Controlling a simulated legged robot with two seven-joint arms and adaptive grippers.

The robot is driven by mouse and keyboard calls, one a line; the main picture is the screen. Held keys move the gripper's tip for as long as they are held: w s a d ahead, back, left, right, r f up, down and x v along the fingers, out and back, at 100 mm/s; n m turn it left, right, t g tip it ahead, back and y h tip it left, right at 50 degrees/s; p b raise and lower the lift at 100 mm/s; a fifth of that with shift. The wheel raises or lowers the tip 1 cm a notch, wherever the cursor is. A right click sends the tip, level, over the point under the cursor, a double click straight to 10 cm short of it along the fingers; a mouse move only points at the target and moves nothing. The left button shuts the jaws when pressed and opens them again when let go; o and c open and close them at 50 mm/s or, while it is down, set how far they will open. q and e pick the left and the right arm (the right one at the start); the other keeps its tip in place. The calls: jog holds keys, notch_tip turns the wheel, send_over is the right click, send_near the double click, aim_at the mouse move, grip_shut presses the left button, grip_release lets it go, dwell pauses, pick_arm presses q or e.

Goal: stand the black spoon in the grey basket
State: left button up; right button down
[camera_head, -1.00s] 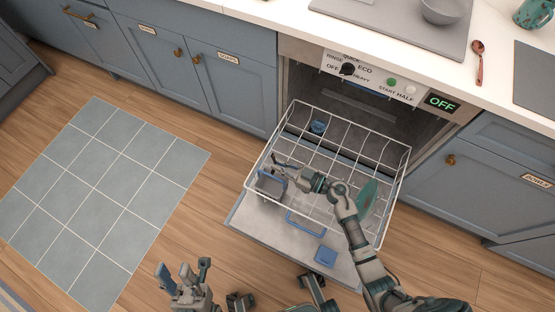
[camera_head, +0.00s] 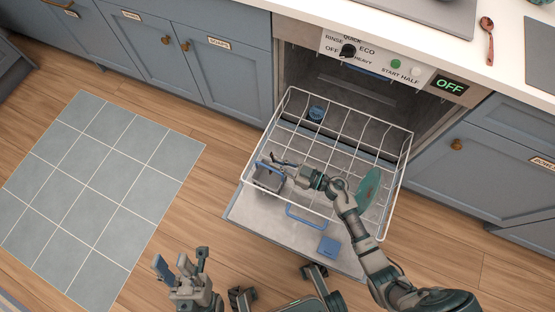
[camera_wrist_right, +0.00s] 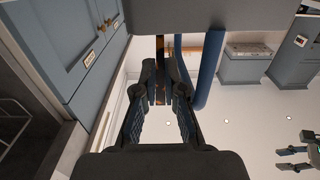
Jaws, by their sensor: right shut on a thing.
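The grey basket (camera_head: 267,180) with a blue handle sits at the front left of the pulled-out dishwasher rack. My right gripper (camera_head: 281,163) is at the basket's upper edge. In the right wrist view, my right gripper (camera_wrist_right: 160,92) is shut on a thin dark strip, apparently the black spoon (camera_wrist_right: 160,55), which runs up toward a grey surface. Most of the spoon is hidden, and I cannot tell how deep it stands in the basket. Blue bars (camera_wrist_right: 210,68) show beside it. My left gripper (camera_head: 183,265) is low in the head view, fingers apart and empty.
The white wire rack (camera_head: 348,122) stands over the open dishwasher door (camera_head: 240,210). A green oval item (camera_head: 369,188) stands in its right part, beside my right arm. A blue item (camera_head: 316,113) is at the rack's back left. A red-brown spoon (camera_head: 489,45) lies on the counter.

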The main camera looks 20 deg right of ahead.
jog(key=shift+r, duration=0.1)
jog(key=c, duration=1.2)
grip_release()
jog(key=shift+r, duration=0.15)
notch_tip(320, 180, up, 10)
jog(key=shift+w, duration=0.1)
